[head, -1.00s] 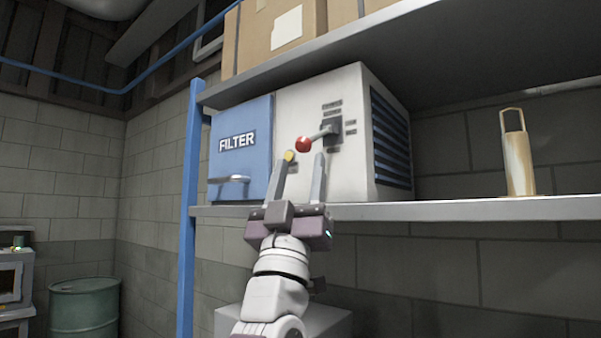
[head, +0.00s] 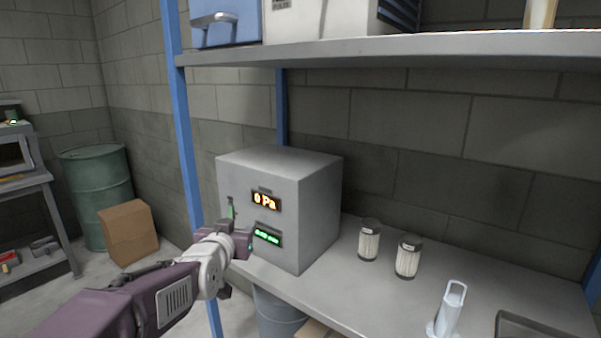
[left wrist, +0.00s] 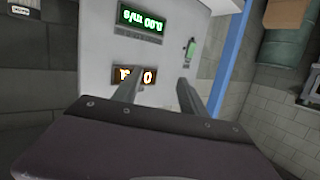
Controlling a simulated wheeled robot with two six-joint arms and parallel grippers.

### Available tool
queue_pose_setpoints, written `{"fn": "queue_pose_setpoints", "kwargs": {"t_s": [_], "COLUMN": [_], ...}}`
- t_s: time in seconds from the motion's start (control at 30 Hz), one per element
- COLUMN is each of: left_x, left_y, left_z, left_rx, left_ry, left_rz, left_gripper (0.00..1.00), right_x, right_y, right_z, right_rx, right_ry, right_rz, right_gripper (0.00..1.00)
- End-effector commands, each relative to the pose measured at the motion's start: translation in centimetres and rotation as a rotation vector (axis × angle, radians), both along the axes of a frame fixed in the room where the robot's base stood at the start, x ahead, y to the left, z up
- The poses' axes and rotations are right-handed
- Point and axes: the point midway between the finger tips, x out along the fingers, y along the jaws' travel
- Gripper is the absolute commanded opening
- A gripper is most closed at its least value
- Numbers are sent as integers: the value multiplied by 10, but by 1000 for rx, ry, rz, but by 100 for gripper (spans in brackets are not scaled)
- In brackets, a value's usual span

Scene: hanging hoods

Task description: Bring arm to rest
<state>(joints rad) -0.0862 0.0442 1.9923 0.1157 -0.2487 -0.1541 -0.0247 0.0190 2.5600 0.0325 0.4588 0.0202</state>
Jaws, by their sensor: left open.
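My left arm comes in from the lower left in the head view, lowered beside the grey box. Its gripper (head: 232,232) is in front of the box's left front face, partly hidden by its own body. In the left wrist view the left gripper (left wrist: 177,82) has its fingers apart with nothing between them. Behind them is the face of the grey box (head: 312,222), with an orange display (head: 265,200) reading 0 Pa and a green display (head: 267,235). I cannot tell whether the fingers touch the box. My right gripper is not in view.
The lower shelf (head: 390,296) holds two white filter cartridges (head: 369,241) (head: 408,257) and a pale handled cylinder (head: 449,309). A blue post (head: 181,130) stands left of the box. A green drum (head: 97,195) and cardboard box (head: 129,233) stand on the floor.

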Motion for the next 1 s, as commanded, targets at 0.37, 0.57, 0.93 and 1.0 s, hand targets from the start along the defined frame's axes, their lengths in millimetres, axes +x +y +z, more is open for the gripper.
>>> {"fn": "queue_pose_setpoints", "kwargs": {"t_s": [0.37,0.57,0.93,1.0], "left_x": [-179,-280,-296,-296], "left_y": [28,29,29,29], "left_z": [-249,-298,-183,-173], "left_rx": [-7,-13,-30,-29], "left_ry": [842,1182,1253,1253], "left_rz": [50,73,96,96], "left_gripper": [50,50,50,50], "right_x": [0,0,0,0], "right_y": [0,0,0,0], "right_z": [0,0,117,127], "right_rx": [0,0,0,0], "right_ry": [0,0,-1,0], "right_rz": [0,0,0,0], "right_gripper": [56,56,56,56]}}
